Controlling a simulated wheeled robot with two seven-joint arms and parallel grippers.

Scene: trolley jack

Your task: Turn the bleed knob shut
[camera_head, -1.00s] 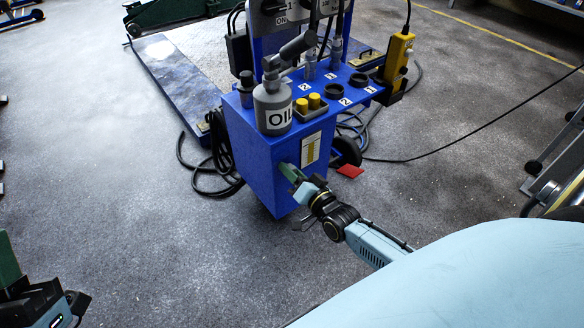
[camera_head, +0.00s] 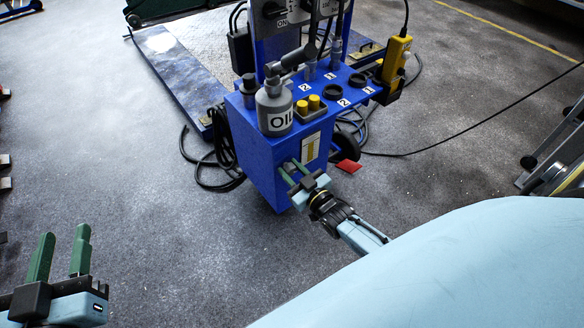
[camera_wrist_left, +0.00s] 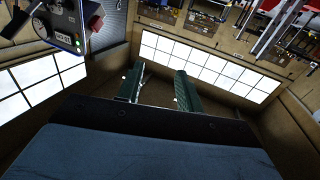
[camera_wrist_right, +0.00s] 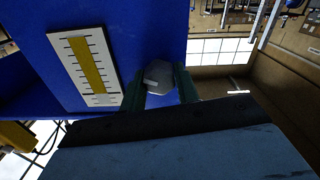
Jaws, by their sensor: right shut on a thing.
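The bleed knob (camera_wrist_right: 160,75) is a small grey faceted knob with a pale mark, on the front face of the blue cabinet (camera_head: 257,172). It shows between the two green fingers of my right gripper (camera_wrist_right: 158,84) in the right wrist view. My right gripper (camera_head: 291,170) is shut on the knob, close against the cabinet face; the fingers partly hide the knob in the head view. My left gripper (camera_head: 62,235) is open and empty, fingers pointing up, at the lower left, well away from the cabinet.
A yellow-striped gauge plate (camera_wrist_right: 86,66) is beside the knob. An oil can (camera_head: 273,108) and yellow caps (camera_head: 308,104) stand on the cabinet top. A red piece (camera_head: 348,167) lies on the floor to the right.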

